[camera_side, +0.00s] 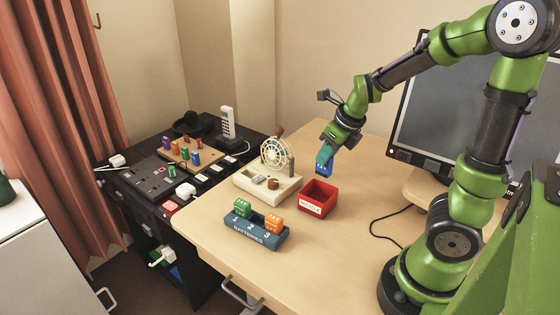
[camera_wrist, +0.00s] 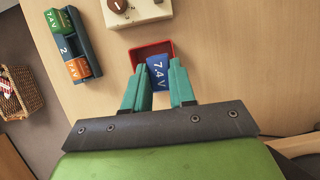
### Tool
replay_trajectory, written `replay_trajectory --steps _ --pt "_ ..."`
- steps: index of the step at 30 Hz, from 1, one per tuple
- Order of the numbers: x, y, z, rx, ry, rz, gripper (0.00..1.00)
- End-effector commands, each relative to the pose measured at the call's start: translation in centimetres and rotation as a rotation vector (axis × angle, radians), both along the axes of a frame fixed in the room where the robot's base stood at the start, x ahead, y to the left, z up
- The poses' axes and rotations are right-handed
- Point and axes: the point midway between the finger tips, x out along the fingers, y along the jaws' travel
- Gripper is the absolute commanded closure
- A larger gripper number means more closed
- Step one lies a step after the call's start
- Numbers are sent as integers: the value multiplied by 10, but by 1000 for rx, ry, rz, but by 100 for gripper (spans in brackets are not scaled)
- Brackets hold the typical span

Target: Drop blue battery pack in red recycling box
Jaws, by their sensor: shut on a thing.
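My gripper (camera_side: 325,152) is shut on the blue battery pack (camera_side: 323,167) and holds it in the air above the desk. The pack is marked 7.4 V and shows between my teal fingers in the wrist view (camera_wrist: 158,73). The red recycling box (camera_side: 318,198) stands on the desk below the pack, with a white label on its front. In the wrist view the pack overlaps the box, whose red rim (camera_wrist: 150,47) shows around the pack's far side. The box's inside is partly hidden by the pack and fingers there.
A blue battery holder (camera_side: 256,233) with a green pack (camera_side: 242,207) and an orange pack (camera_side: 274,222) stands front left of the box. A cream device (camera_side: 267,187) with a wheel stands left of it. A monitor (camera_side: 470,120) stands at the right. Bare desk lies in front of the box.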

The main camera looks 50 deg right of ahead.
Motion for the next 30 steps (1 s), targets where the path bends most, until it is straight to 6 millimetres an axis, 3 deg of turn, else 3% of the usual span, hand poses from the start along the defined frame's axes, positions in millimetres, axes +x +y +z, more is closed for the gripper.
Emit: replay_trajectory --steps 5,14,15,20,30 --pt "0 0 -11 -1 2 1 99" --pt "0 0 -13 -2 0 -1 99" --pt "0 0 -13 -2 0 0 70" --pt "0 0 -13 -1 0 0 46" --pt "-1 0 -11 0 -1 1 45"
